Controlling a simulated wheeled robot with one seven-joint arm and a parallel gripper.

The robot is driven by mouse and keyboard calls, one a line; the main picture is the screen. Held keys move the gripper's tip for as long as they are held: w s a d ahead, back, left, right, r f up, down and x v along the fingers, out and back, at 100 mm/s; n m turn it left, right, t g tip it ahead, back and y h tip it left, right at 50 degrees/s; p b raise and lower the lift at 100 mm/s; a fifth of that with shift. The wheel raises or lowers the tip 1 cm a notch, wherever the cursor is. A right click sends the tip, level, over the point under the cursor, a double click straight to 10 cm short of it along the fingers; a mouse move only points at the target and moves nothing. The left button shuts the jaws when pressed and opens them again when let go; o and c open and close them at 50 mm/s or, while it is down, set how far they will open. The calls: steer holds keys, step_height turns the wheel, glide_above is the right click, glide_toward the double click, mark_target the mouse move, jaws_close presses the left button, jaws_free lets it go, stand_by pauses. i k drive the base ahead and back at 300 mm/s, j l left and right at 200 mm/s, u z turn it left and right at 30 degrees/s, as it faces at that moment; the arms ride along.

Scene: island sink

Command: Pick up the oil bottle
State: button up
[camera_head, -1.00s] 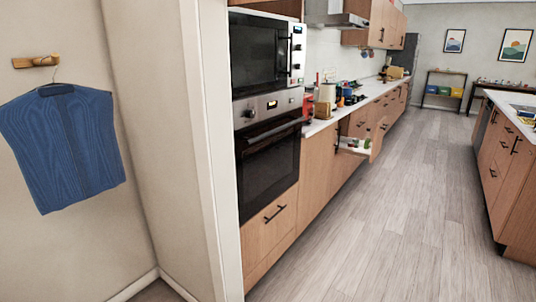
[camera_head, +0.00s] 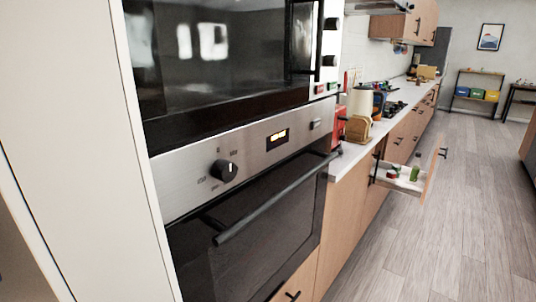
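An open drawer (camera_head: 427,181) juts out from the counter run on the right side of the view. A green bottle-like item (camera_head: 415,172) stands in it, with small red and green items beside it. I cannot tell whether the green item is the oil bottle. On the counter beyond the oven stand a pale kettle-like container (camera_head: 359,101) and several small dark items. My gripper is not in view.
A built-in oven (camera_head: 255,200) with a long handle and a microwave (camera_head: 225,60) fill the near left. A wall edge stands at far left. Grey floor (camera_head: 465,215) is clear to the right. A shelf (camera_head: 477,93) with coloured bins stands at the back.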

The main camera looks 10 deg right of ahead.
mark_target(414, 168)
steer(key=i+l+u, duration=0.1)
steer(key=i+l, duration=0.95)
steer(key=l, duration=0.2)
steer(key=i+l, duration=0.2)
steer(key=l, duration=0.2)
steer(key=i+l+u, duration=0.1)
steer(key=l, duration=0.25)
steer(key=i+l, duration=0.3)
steer(key=l, duration=0.15)
steer(key=i+l, duration=0.2)
steer(key=l, duration=0.2)
steer(key=i+l, duration=0.25)
steer(key=i+l+z, duration=0.1)
steer(key=i+l, duration=0.15)
steer(key=l, duration=0.2)
